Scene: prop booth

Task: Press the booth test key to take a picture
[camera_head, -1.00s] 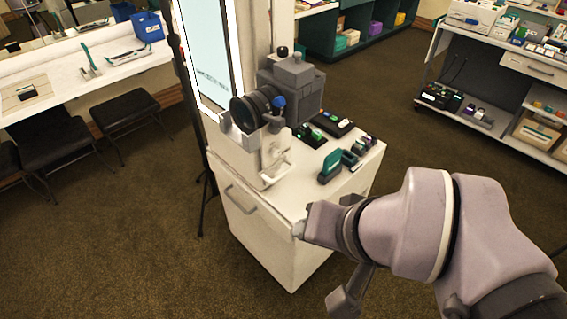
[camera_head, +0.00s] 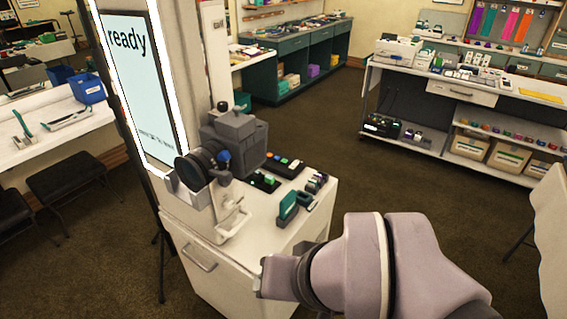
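The booth screen (camera_head: 136,85) stands at the left, lit and reading "ready", with smaller text too blurred to read. In front of it a grey camera (camera_head: 236,142) with a dark round lens and a blue knob (camera_head: 224,156) sits on a pale mount on a white cabinet (camera_head: 215,262). Behind the camera lie a dark box with coloured keys (camera_head: 284,166) and a smaller dark box with green keys (camera_head: 264,182). I cannot tell which key is the test key. My gripper (camera_head: 264,277) is in front of the cabinet's right part; its fingers are not clear.
A teal device (camera_head: 291,207) and a row of small dark items (camera_head: 315,184) share the cabinet top. A counter (camera_head: 60,125) with stools is at left. Shelving (camera_head: 440,120) stands back right, and a pale panel (camera_head: 551,235) at right. Carpet between is open.

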